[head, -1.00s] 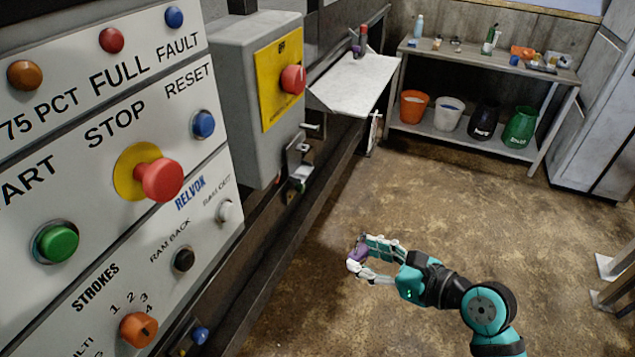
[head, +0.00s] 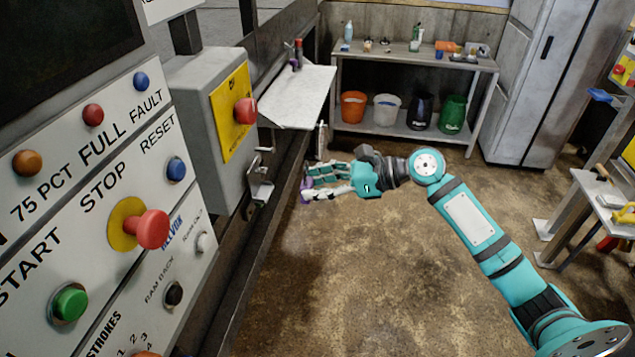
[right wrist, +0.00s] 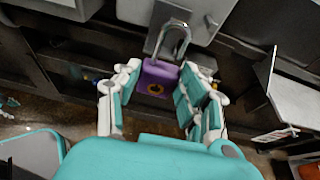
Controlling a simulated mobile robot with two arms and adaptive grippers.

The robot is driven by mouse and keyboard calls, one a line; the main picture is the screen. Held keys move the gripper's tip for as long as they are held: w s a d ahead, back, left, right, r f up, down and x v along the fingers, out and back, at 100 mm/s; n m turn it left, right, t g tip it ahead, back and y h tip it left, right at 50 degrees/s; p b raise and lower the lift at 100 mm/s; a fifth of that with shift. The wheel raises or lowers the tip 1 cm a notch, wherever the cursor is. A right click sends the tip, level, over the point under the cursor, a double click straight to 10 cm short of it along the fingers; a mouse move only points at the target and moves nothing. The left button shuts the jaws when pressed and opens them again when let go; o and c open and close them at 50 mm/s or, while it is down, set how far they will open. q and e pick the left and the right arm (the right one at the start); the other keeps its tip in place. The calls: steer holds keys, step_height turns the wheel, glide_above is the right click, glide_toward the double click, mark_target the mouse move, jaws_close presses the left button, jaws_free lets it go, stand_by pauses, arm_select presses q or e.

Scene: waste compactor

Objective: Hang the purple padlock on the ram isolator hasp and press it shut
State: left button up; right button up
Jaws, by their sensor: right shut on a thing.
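The purple padlock (right wrist: 157,82) sits between the fingertips of my right gripper (right wrist: 158,88) in the right wrist view, its grey shackle pointing up and away from the palm. In the head view my right gripper (head: 310,188) is shut on the padlock (head: 304,191), which is mostly hidden by the fingers. The metal hasp (head: 262,188) hangs below the grey isolator box (head: 199,120), left of the gripper and apart from it. In the right wrist view the shackle overlaps a grey metal plate; I cannot tell whether the shackle is open. My left gripper is not in view.
The control panel (head: 122,190) with buttons fills the left. A white sloping shelf (head: 298,95) juts from the machine above my right gripper. A bench (head: 405,65) with several buckets below stands at the back. The floor (head: 350,260) in front is clear.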

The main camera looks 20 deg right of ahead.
steer(key=shift+d+r+p, duration=0.15)
steer(key=shift+r+p, duration=0.05)
steer(key=shift+p, duration=0.4)
steer(key=shift+w+a+f+p, duration=0.1)
steer(key=shift+w+a+p, duration=0.5)
steer(key=shift+a, duration=0.2)
steer(key=shift+w+a+p, duration=0.5)
steer(key=shift+a+p, duration=0.2)
steer(key=shift+a, duration=0.15)
steer(key=shift+w+a+f+p, duration=0.1)
steer(key=shift+w+a+p, duration=0.5)
steer(key=shift+a, duration=0.2)
steer(key=shift+r, duration=0.1)
steer(key=shift+s+p, duration=0.1)
steer(key=shift+p, duration=0.6)
steer(key=shift+p, duration=0.6)
